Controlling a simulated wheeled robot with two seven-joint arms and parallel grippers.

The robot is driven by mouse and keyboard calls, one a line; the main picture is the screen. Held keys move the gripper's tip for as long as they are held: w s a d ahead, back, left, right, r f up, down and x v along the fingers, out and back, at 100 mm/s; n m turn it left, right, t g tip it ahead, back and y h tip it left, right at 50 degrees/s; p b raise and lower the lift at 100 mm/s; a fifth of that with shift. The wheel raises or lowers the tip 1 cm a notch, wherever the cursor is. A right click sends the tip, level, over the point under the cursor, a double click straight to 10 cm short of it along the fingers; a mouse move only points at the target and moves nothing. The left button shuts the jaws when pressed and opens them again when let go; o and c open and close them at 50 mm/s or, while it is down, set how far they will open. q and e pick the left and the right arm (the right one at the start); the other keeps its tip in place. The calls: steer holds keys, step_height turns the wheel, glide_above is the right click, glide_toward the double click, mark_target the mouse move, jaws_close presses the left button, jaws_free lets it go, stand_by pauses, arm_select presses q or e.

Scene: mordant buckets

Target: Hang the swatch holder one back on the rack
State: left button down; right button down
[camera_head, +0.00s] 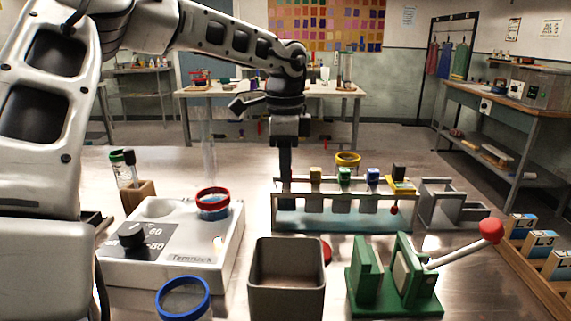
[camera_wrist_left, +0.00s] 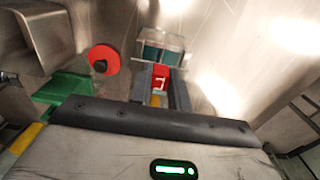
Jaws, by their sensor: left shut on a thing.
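My left gripper (camera_head: 285,185) points straight down at the left end of the rack (camera_head: 335,188), a long frame with a blue-green trough below. In the left wrist view its fingers (camera_wrist_left: 160,92) are shut on the swatch holder one (camera_wrist_left: 159,76), a red block with a pale mark. The gripper hides this holder in the head view. Whether it touches the rack I cannot tell. Other swatch holders hang along the rack to the right: a yellowish one (camera_head: 316,175), a green one (camera_head: 344,176), a blue one (camera_head: 373,177) and a dark-topped one (camera_head: 399,173). My right gripper is not in view.
In front stand a square grey bin (camera_head: 286,290), a green press (camera_head: 395,285) with a red-knobbed lever (camera_head: 491,230), and a white heater (camera_head: 175,250) with a red-rimmed cup (camera_head: 212,200). A grey stand (camera_head: 450,205) is right of the rack. A blue-rimmed cup (camera_head: 184,300) is nearest.

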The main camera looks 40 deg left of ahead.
arm_select(q)
steer(key=c, duration=1.2)
jaws_free()
steer(key=shift+c, duration=0.2)
step_height(320, 180, up, 16)
steer(key=p, duration=0.2)
